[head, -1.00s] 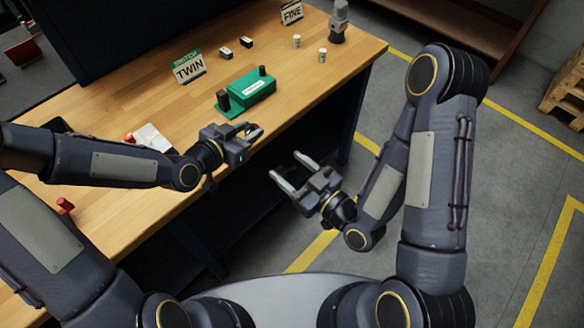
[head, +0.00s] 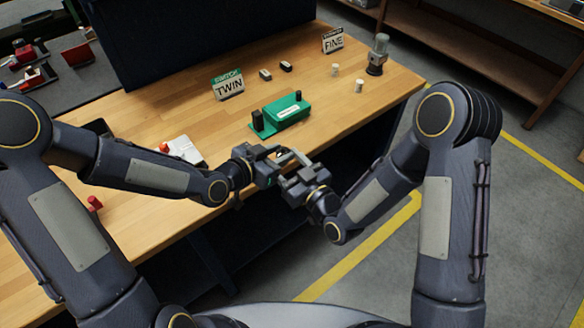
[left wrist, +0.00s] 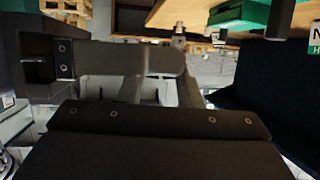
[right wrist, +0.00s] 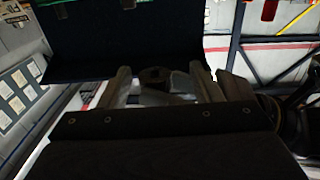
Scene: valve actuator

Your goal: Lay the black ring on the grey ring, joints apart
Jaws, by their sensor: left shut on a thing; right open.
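My left gripper (head: 272,160) is shut beside the table's front edge, on a dark thing that looks like the black ring; its outline is mostly hidden now. My right gripper (head: 290,165) is open with its pale fingers right at the left gripper's tips. In the right wrist view, a small dark piece (right wrist: 155,76) shows between the right fingers; I cannot tell whether they touch it. In the left wrist view, a dark bar (left wrist: 125,60), apparently a right finger, crosses in front of the left fingers. I cannot make out the grey ring.
A green block (head: 288,112) with black posts stands on the wooden table (head: 200,125). Behind it are a TWIN sign (head: 228,86), a FINE sign (head: 333,41), small white cylinders (head: 359,86) and a grey-topped fitting (head: 378,58). A white box (head: 184,150) lies near my left arm.

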